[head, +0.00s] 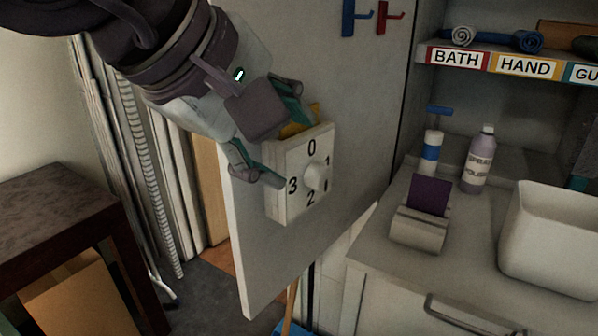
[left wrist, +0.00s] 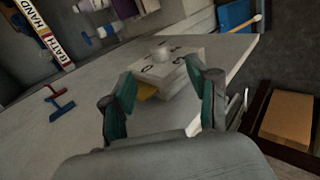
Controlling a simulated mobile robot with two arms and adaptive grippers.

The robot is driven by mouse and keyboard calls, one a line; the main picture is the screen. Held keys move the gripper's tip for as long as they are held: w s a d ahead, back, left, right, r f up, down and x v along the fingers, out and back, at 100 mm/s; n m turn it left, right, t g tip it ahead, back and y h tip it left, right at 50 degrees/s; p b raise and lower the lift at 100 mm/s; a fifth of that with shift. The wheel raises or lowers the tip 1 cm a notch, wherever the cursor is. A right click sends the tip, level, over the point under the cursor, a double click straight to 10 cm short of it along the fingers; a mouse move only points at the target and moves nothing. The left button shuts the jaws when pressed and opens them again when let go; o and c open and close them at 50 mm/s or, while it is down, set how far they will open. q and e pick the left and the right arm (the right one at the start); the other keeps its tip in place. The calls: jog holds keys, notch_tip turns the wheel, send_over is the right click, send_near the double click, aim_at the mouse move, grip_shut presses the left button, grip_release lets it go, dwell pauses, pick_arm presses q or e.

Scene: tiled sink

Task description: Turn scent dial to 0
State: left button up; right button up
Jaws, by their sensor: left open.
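The scent dial (head: 290,205) is a white square box on the grey door panel (head: 262,265). Its face shows 0 at the top, 1 at right, 2 at the bottom and 3 at left. A round white knob (head: 315,177) sits in the middle, with a small dark mark to its lower right; I cannot tell which number it points to. My left gripper (head: 282,146) is open at the box's upper left side, its green-padded fingers apart. The left wrist view shows the box (left wrist: 178,83) and knob (left wrist: 161,53) between and beyond the fingers (left wrist: 160,74). My right gripper is not seen.
A yellow piece (head: 298,126) shows behind the box. Blue and red hooks (head: 382,17) are higher on the panel. At right, a counter (head: 378,245) holds bottles (head: 478,160), a holder with a purple card (head: 429,196) and a white basin (head: 550,240). A dark table (head: 60,215) stands at left.

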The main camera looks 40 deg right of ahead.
aim_at(318, 175)
pick_arm(q)
jog(key=x, duration=0.9)
jog(key=shift+d+f, duration=0.1)
jog(key=shift+d, duration=0.05)
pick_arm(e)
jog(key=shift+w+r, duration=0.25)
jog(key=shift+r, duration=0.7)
pick_arm(q)
grip_shut()
